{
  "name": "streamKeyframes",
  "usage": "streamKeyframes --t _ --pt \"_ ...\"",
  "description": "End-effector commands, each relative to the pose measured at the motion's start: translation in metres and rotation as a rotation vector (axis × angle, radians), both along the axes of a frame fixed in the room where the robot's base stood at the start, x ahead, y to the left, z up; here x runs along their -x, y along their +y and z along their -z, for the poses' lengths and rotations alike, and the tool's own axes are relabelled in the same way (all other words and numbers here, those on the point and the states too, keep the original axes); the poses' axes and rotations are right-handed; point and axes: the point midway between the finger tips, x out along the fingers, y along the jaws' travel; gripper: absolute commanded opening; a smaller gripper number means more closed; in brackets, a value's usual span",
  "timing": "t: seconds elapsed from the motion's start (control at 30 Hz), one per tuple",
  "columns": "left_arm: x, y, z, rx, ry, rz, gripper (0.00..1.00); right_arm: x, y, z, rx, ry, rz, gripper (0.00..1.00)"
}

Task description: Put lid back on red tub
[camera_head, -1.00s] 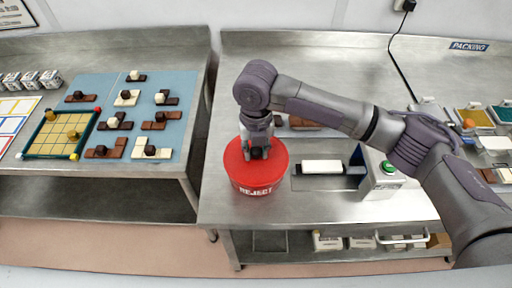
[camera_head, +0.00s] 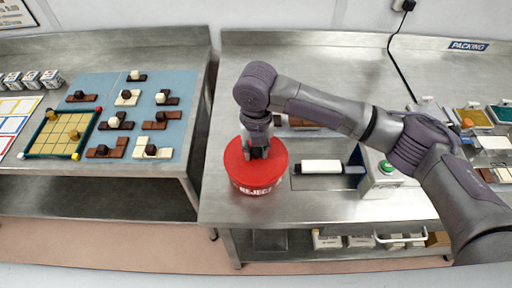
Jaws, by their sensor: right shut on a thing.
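The red tub (camera_head: 255,187), marked REJECT, stands near the left front corner of the right-hand steel table. Its red lid (camera_head: 238,160) lies on top and looks level with the rim. I cannot tell whether it is fully seated. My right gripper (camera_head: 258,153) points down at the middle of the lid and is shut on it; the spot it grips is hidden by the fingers. My left gripper is not in view.
Right of the tub is a machine with a white block (camera_head: 321,166) and a green button (camera_head: 387,167). Brown pieces (camera_head: 302,122) lie behind my right arm. The left table holds a blue mat (camera_head: 180,88) with chocolate pieces. A gap separates the tables.

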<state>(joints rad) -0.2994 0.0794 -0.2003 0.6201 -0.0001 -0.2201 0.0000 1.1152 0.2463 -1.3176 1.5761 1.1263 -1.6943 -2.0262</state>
Motion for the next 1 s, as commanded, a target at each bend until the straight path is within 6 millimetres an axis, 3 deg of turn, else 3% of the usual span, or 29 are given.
streamKeyframes --t 1.0 --pt "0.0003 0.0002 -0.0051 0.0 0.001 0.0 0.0 0.0002 0.0001 0.0033 0.0 0.0 -0.001 0.0"
